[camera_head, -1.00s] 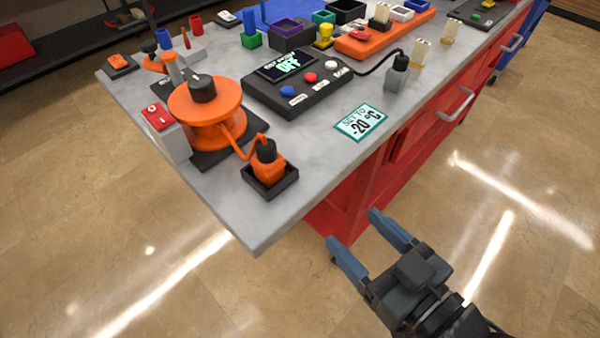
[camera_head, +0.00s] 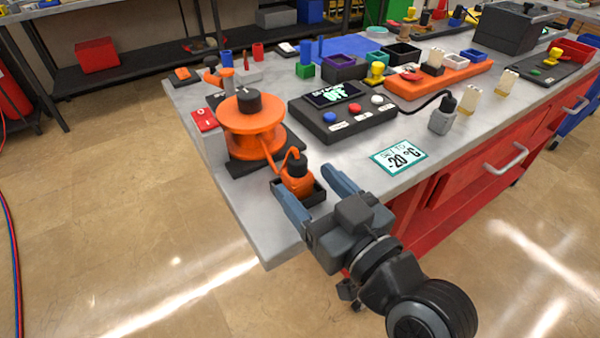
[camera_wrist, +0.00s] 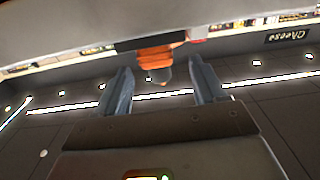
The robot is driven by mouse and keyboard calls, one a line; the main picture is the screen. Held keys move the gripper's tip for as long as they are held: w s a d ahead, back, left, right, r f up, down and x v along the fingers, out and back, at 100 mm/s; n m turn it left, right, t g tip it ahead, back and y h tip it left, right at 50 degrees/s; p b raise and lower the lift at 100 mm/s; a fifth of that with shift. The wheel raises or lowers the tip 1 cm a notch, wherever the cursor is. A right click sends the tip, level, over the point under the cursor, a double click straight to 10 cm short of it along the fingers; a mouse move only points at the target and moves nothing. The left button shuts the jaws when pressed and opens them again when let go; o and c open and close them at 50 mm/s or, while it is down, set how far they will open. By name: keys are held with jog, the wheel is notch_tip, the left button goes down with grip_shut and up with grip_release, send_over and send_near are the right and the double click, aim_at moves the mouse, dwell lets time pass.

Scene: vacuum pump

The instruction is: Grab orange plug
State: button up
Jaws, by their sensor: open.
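The orange plug (camera_head: 297,178) with a dark top stands in a small black square tray (camera_head: 316,197) near the table's front left corner. An orange cord runs from it to the orange pump (camera_head: 252,132). My gripper (camera_head: 312,187) is open, its two blue-grey fingers pointing toward the plug; one reaches in front of the tray and the other shows to its right. In the wrist view the orange plug (camera_wrist: 154,56) shows beyond and between the open fingers (camera_wrist: 160,82). Nothing is held. The contact between fingers and tray cannot be told.
A grey box with a red switch (camera_head: 204,120) stands left of the pump. A black control panel (camera_head: 343,115) and a "-20 °C" card (camera_head: 398,157) lie to the right. The grey tabletop (camera_head: 230,190) is bare at its front left edge.

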aim_at(304, 180)
jog(key=shift+f+p+x, duration=0.15)
jog(key=shift+p+x, duration=0.05)
jog(key=shift+x, duration=0.9)
jog(key=shift+f+p+x, duration=0.15)
jog(key=shift+x, duration=0.95)
jog(key=c, duration=1)
jog(key=shift+c, duration=0.4)
jog(key=shift+r, duration=0.15)
